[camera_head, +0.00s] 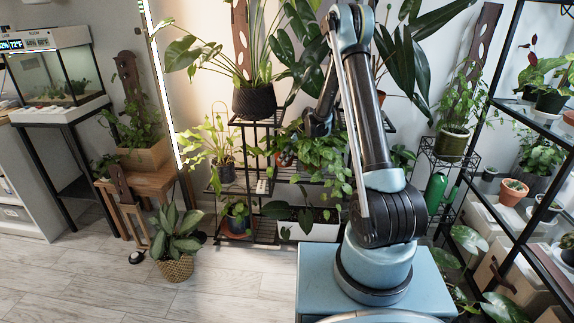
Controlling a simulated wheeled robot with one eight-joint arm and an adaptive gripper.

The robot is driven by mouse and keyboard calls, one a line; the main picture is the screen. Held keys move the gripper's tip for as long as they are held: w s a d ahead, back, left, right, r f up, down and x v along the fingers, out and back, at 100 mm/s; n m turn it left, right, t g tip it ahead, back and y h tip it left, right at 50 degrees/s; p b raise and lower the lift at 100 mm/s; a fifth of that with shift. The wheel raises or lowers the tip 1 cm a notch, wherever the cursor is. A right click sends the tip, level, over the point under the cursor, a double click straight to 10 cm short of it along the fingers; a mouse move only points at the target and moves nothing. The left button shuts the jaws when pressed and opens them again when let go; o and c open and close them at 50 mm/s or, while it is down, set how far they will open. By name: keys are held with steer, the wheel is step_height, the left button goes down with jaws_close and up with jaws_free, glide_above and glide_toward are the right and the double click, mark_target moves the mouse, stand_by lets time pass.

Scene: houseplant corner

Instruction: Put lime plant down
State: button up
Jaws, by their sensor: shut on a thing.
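A bushy bright green plant (325,152), which I take to be the lime plant, is at the middle tier of the black plant stand. My gripper (290,159) reaches down from the raised arm to the left side of this plant. It is shut on the plant, but its fingertips are mostly hidden among leaves. I cannot tell whether the pot touches the shelf.
The black stand (262,232) holds several other plants closely around my gripper. A yellow-green plant (216,145) stands to its left, and a large dark pot (254,101) stands above. A basket plant (176,245) is on the floor. Open floor (225,285) lies in front.

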steer(key=shift+f, duration=1.9)
steer(key=o, duration=1.2)
